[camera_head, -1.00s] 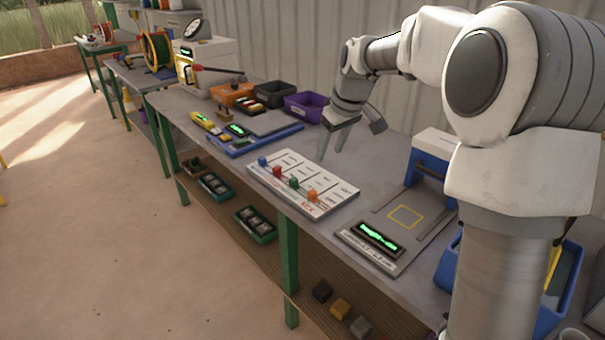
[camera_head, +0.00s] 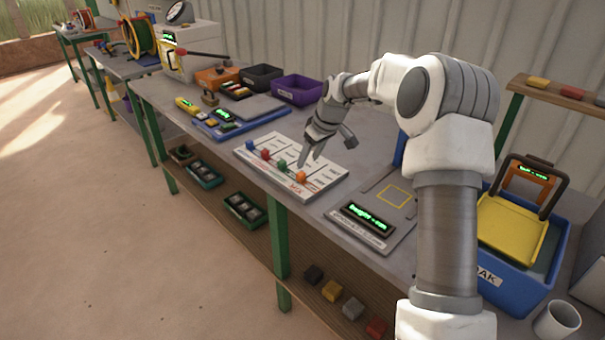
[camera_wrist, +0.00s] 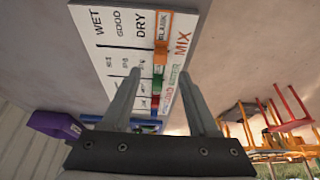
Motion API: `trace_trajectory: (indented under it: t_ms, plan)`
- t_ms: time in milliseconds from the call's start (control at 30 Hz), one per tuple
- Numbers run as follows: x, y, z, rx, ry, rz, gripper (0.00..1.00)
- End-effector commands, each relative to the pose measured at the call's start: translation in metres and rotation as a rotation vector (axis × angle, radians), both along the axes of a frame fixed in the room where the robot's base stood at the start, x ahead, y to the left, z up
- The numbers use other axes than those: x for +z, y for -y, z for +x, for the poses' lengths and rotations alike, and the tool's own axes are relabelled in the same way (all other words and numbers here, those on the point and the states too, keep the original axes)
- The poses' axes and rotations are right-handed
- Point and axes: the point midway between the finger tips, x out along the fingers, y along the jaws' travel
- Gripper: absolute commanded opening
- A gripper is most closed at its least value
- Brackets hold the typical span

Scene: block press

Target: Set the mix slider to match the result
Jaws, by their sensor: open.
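A white slider board (camera_head: 325,185) lies on the bench with blue (camera_head: 250,145), red (camera_head: 266,154), green (camera_head: 282,164) and orange (camera_head: 300,177) knobs in a row along its front side. In the wrist view the board (camera_wrist: 103,38) shows WET, GOOD, DRY and red MIX lettering. The orange knob (camera_wrist: 161,50) is nearest the MIX end; the green knob (camera_wrist: 157,84) appears between the fingers. My gripper (camera_head: 327,150) is open and empty above the board; its fingers (camera_wrist: 163,75) look apart from the knobs. A green-lit display (camera_head: 368,218) stands right of the board; its text is too small to read surely.
A grey plate with a yellow outlined square (camera_head: 395,196) lies behind the display. Orange (camera_head: 217,77), black (camera_head: 262,78) and purple (camera_head: 297,89) bins stand at the back. A blue crate (camera_head: 515,285) stands at right, with a white cup (camera_head: 557,320) beside it. Several blocks lie on the lower shelf.

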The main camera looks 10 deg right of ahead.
Motion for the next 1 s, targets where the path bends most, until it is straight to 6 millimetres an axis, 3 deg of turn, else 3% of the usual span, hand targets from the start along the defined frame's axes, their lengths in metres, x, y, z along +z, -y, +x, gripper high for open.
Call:
trace_trajectory:
  t_ms: [100, 300, 500, 767, 833, 1000]
  plan:
    - [-0.027, -0.007, 0.008, 0.001, -0.004, 0.002, 0.6]
    - [-0.056, -0.013, 0.018, 0.001, -0.003, 0.0, 0.6]
    - [-0.068, -0.016, 0.023, -0.001, 0.0, 0.0, 0.6]
    - [-0.069, -0.016, 0.024, 0.0, 0.0, 0.0, 0.6]
    - [-0.069, -0.016, 0.024, 0.0, 0.0, 0.0, 0.53]
    - [-0.069, -0.016, 0.024, 0.0, 0.0, 0.0, 0.22]
